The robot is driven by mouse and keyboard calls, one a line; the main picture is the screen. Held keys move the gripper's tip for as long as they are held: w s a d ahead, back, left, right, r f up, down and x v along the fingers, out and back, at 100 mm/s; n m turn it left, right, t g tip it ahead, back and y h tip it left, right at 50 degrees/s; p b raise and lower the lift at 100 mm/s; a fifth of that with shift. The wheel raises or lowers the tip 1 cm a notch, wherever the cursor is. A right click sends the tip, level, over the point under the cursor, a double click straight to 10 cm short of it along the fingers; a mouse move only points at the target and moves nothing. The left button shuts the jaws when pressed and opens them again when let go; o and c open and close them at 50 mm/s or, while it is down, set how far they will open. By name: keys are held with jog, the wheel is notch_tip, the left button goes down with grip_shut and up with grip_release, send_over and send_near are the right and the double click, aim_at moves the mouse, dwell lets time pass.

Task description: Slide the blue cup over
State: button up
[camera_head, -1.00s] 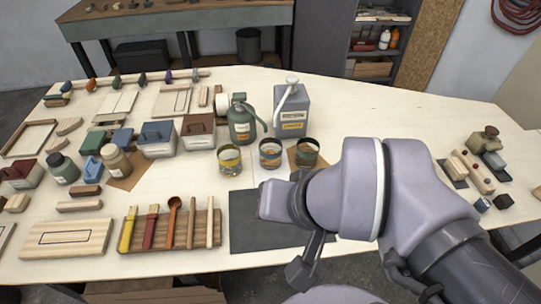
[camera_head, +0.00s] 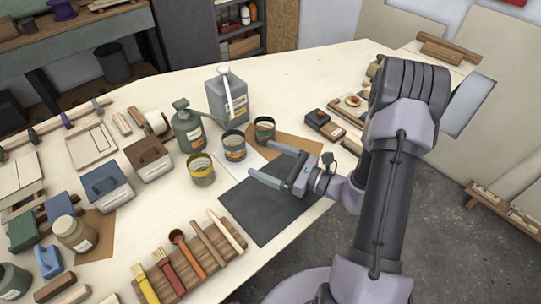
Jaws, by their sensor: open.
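Three open cups stand in a slanting row near the table's middle. The middle one (camera_head: 234,146) has a blue-grey body with a yellowish band and looks like the blue cup. A yellowish cup (camera_head: 201,170) stands to its lower left and a dark green cup (camera_head: 264,130) to its upper right. My gripper (camera_head: 262,160) is open and empty, its two fingers pointing left over the dark mat (camera_head: 258,213). The fingertips are a short way right of the blue cup and appear apart from it. Their height above the mat is hard to tell.
A green oil can (camera_head: 188,128) and a grey canister (camera_head: 228,98) stand behind the cups. A wooden rack of brushes (camera_head: 187,262) lies in front. The dark mat is bare.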

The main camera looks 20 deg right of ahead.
aim_at(226, 137)
jog(key=shift+d+f+m+t+h, duration=0.6)
jog(key=shift+d+f+m+h, duration=0.1)
jog(key=shift+d+f+m, duration=0.35)
jog(key=shift+w+r, duration=0.1)
jog(key=b+x, duration=0.2)
jog(key=x, duration=1.5)
jog(key=shift+w+a+b, duration=0.1)
jog(key=shift+b, duration=0.2)
